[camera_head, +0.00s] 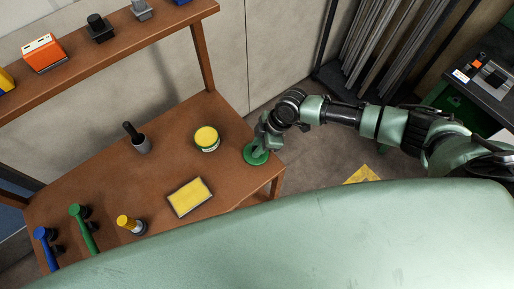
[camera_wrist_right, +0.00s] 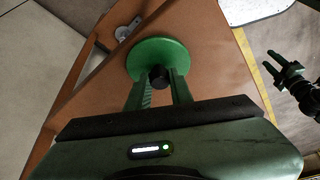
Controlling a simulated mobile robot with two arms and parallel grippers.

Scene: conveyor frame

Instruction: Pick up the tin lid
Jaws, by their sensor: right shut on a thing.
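The tin lid is a round green disc (camera_head: 256,154) with a black knob, at the right end of the brown table in the head view. In the right wrist view the lid (camera_wrist_right: 160,52) lies just past my fingers. My right gripper (camera_wrist_right: 160,80) is shut on the lid's black knob. I cannot tell whether the lid touches the table. A round tin (camera_head: 207,138) with a yellow top stands left of the lid. My left gripper (camera_wrist_right: 284,70) shows at the right of the wrist view, fingers apart and empty; it is out of the head view.
The brown table (camera_head: 107,174) also holds a yellow pad (camera_head: 190,197), a dark cup with a black handle (camera_head: 138,140), a yellow-topped object (camera_head: 128,223), and green (camera_head: 84,230) and blue (camera_head: 45,247) handled tools. A shelf (camera_head: 120,58) rises behind. Free table lies between them.

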